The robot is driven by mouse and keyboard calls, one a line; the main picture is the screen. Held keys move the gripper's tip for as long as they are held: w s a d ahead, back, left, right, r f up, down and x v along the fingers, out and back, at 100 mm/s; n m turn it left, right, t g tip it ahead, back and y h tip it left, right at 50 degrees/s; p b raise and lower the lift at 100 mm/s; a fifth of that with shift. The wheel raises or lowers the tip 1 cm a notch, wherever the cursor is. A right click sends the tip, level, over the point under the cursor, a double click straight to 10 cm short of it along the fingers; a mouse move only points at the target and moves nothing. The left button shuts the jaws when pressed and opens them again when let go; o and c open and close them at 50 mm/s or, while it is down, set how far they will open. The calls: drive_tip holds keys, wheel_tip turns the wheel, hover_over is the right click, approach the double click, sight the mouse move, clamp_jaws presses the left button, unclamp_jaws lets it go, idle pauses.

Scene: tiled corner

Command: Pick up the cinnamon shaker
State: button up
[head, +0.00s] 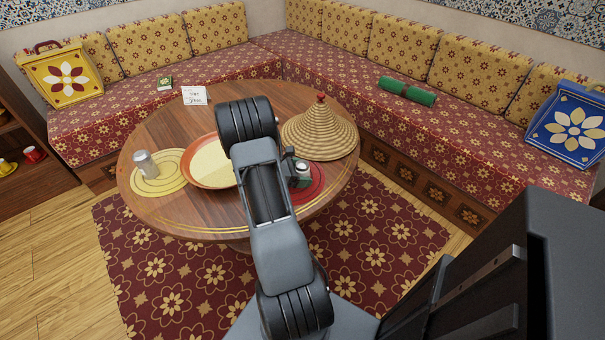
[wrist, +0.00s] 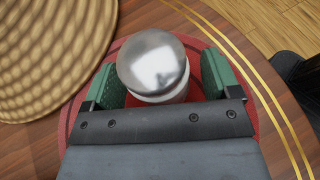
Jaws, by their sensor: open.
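A shaker with a shiny domed metal top (wrist: 154,62) stands on a round red mat (wrist: 188,42) in the wrist view. My gripper (wrist: 160,74) is open, with one green-padded finger on each side of this shaker. A narrow gap seems to show at the right finger; contact on the left is unclear. In the head view this shaker (head: 302,170) is partly hidden by my arm. A second shaker (head: 147,164) with a grey top stands on a yellow mat (head: 160,188) at the table's left. No label is readable, so I cannot tell which holds cinnamon.
The round wooden table (head: 190,226) also bears a cream bowl with an orange rim (head: 207,186), a woven cone-shaped cover (head: 320,132) close left of the shaker in the wrist view, and a white card (head: 194,96). Benches with cushions stand behind. The table's near-right edge is clear.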

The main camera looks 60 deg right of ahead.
drive_tip(key=shift+d, duration=0.1)
drive_tip(key=c, duration=1)
drive_tip(key=shift+c, duration=0.3)
drive_tip(key=shift+r, duration=0.1)
